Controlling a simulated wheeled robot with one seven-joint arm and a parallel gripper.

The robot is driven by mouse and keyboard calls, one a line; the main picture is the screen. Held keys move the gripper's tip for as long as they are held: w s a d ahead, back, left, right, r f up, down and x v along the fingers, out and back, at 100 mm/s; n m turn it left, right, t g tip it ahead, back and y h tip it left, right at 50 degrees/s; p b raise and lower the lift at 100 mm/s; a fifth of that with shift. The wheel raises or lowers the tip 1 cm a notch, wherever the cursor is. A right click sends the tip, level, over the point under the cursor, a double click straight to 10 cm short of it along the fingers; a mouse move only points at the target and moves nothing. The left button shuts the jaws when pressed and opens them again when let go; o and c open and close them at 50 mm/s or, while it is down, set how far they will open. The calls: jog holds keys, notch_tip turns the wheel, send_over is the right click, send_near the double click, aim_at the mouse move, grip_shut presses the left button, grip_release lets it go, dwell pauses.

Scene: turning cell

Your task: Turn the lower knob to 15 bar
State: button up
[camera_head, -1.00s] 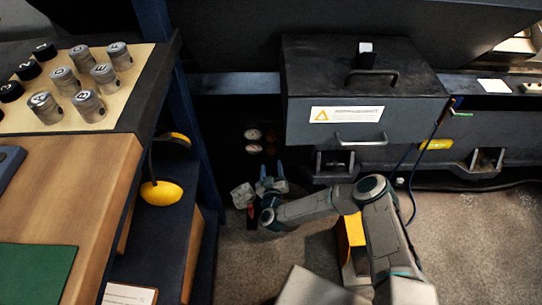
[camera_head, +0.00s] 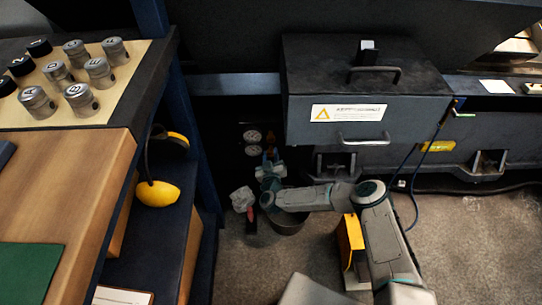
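Two round white gauges sit one above the other on a dark panel in the gap left of the grey box: the upper gauge (camera_head: 252,136) and the lower gauge (camera_head: 252,151). Their readings are too small to tell. A small reddish spot shows just right of the upper gauge. My gripper (camera_head: 270,157) is at the panel, just right of and slightly below the lower gauge.
The grey box (camera_head: 365,108) with handles juts out right of my gripper. A dark blue post (camera_head: 190,120) and shelf stand left. A dark round container (camera_head: 286,222) is on the floor under my wrist. A yellow object (camera_head: 350,240) stands behind my arm.

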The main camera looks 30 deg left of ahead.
jog(key=shift+m, duration=0.4)
jog(key=m+b, duration=0.1)
jog(key=m, duration=0.2)
jog(key=shift+d+f+m+b, duration=0.1)
jog(key=shift+m+b, duration=0.2)
jog(key=shift+b, duration=0.05)
jog(key=shift+w+m+b, duration=0.1)
jog(key=shift+m+b, duration=0.8)
jog(key=shift+m, duration=1.2)
jog(key=shift+d, duration=0.1)
jog(key=o, duration=1)
